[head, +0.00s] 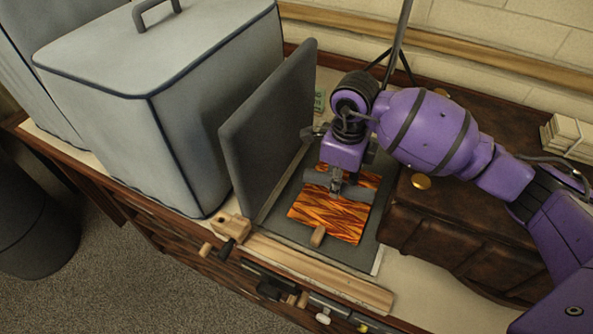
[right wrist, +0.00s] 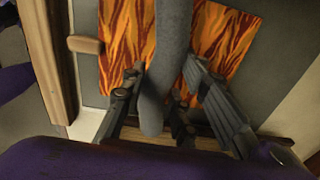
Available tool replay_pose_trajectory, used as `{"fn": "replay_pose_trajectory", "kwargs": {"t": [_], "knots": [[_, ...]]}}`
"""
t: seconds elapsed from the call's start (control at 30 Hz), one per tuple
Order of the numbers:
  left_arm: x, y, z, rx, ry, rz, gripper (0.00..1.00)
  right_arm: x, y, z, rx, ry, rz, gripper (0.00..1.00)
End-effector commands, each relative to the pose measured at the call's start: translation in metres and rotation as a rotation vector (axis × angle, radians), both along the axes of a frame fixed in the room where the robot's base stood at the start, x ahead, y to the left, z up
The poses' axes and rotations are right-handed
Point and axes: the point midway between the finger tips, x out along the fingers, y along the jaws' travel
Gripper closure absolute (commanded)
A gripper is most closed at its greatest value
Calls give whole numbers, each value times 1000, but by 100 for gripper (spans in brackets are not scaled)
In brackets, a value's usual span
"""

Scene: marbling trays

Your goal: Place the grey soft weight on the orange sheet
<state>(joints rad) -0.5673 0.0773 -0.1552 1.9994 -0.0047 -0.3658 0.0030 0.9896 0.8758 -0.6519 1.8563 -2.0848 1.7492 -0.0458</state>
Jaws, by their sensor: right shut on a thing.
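The grey soft weight (head: 356,192) is a rounded cylinder lying level over the orange sheet, and it shows lengthwise in the right wrist view (right wrist: 172,45). The orange sheet (head: 325,220) has dark wavy streaks and lies on a dark grey board (head: 364,255); it also shows in the right wrist view (right wrist: 232,38). My right gripper (head: 337,186) points down and is shut on the weight, its fingers on either side. I cannot tell whether the weight touches the sheet. The gripper hides part of the weight and the sheet's far part. My left gripper is out of view.
A tall grey panel (head: 268,120) stands left of the board, beside a large pale grey covered box (head: 190,130). A brown leather case (head: 430,225) stands close on the right. A wooden peg (head: 318,237) sits at the sheet's near edge. A wooden strip (head: 320,277) runs along the front.

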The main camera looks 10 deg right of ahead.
Motion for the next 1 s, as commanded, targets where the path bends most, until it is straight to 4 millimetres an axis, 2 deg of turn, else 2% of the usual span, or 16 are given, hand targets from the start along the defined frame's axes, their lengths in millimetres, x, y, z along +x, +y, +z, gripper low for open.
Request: {"fn": "replay_pose_trajectory", "kwargs": {"t": [0.17, 0.4, 0.77, 0.8, 0.9, 1.0], "knots": [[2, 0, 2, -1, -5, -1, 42, 0, 0, -14, 1, 0, 0, 100], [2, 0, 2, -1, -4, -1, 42, -1, 0, -45, 2, 1, 0, 100], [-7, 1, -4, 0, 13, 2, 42, 0, 0, -50, 0, 0, 2, 100], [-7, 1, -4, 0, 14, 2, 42, -1, 0, -50, 0, 1, 2, 68], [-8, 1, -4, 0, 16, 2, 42, -1, 0, -50, 1, 1, 2, 55], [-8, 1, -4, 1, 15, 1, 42, -1, 0, -50, 1, 1, 2, 53]]}}
